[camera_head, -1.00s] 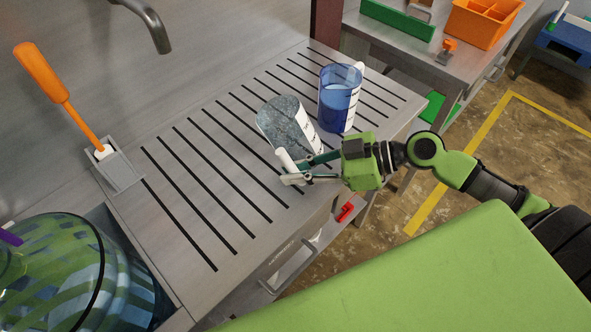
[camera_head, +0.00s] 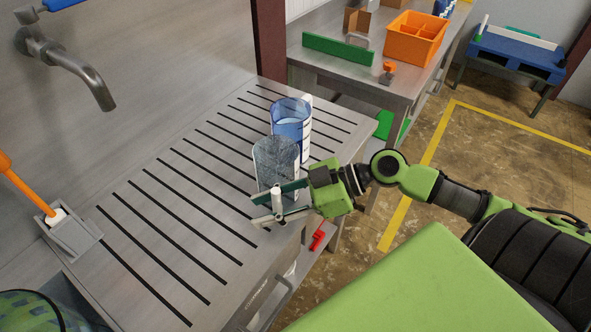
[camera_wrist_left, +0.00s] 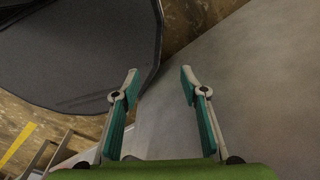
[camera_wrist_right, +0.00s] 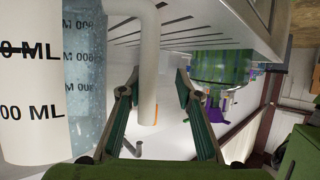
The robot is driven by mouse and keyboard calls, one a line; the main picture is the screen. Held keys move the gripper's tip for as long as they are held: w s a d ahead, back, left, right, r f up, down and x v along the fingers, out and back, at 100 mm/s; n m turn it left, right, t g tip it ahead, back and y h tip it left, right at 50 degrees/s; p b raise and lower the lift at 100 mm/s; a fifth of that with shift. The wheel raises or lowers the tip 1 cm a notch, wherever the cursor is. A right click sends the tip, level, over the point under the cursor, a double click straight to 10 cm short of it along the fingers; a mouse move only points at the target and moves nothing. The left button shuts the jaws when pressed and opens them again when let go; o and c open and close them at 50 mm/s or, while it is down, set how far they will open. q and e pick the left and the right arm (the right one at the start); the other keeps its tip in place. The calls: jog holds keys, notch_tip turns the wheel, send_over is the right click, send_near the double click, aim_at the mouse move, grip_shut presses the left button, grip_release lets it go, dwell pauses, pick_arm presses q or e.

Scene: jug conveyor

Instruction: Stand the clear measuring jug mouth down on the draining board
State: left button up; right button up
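The clear measuring jug (camera_head: 272,160) is at the draining board's (camera_head: 165,215) front edge. In the right wrist view its label (camera_wrist_right: 30,110) reads upright while the board lies at the picture's top, so the jug appears upside down, mouth down. Whether its rim touches the board everywhere is hidden. My right gripper (camera_head: 282,205) is around the white handle (camera_wrist_right: 148,70), with a gap to one finger; it is open in the right wrist view (camera_wrist_right: 158,88). My left gripper (camera_wrist_left: 160,82) is open and empty, outside the head view.
A blue jug (camera_head: 290,125) stands just behind the clear jug. An orange brush (camera_head: 25,190) sits in a grey holder (camera_head: 72,238) at the left. A tap (camera_head: 80,75) projects from the wall. The board's left and middle are clear. A second table carries an orange bin (camera_head: 415,38).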

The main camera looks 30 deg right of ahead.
jog(key=v, duration=1)
jog(key=shift+s+d+r, duration=0.1)
